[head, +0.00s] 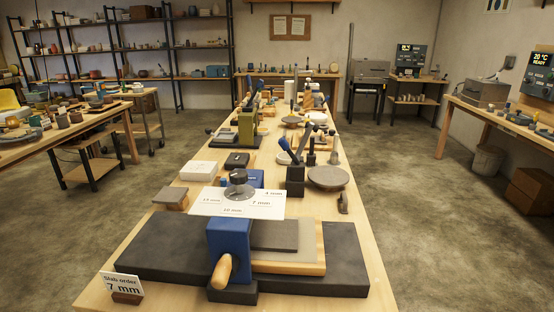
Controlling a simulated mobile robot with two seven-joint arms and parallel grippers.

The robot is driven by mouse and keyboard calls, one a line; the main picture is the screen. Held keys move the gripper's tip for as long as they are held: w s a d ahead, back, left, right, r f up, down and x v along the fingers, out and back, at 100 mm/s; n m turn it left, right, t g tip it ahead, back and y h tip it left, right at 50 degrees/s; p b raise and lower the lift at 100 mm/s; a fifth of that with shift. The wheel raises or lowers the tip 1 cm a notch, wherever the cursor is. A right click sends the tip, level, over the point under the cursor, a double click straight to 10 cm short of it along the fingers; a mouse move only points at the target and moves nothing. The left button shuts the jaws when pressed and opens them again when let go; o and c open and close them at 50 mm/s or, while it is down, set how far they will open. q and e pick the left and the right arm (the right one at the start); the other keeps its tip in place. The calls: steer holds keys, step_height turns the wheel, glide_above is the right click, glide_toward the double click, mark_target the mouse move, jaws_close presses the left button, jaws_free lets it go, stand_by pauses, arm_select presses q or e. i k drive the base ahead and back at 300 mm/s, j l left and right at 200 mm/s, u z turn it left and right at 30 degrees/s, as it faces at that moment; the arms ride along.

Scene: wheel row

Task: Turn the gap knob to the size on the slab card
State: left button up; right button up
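The gap knob (239,184) is dark with a grey top and stands on the blue roller housing (229,248). It sits at the back of a white dial plate (262,206) printed with several sizes in mm, among them 10 mm and 7 mm. Where the knob points is too small to tell. The slab card (121,284) stands at the front left of the table and reads "Slab order 7 mm". Neither of my grippers shows in the head view, and nothing is touching the knob.
A wooden crank handle (221,271) sticks out at the front of the housing. A grey slab (275,235) lies on a board to its right. A holder of tools (295,178) and a round grey disc (328,177) stand behind. Bare table shows along both edges.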

mark_target(240, 177)
steer(key=k+j+u, duration=0.1)
steer(key=j+u, duration=0.15)
steer(key=u, duration=0.2)
steer(key=j+u, duration=0.3)
steer(key=u, duration=0.2)
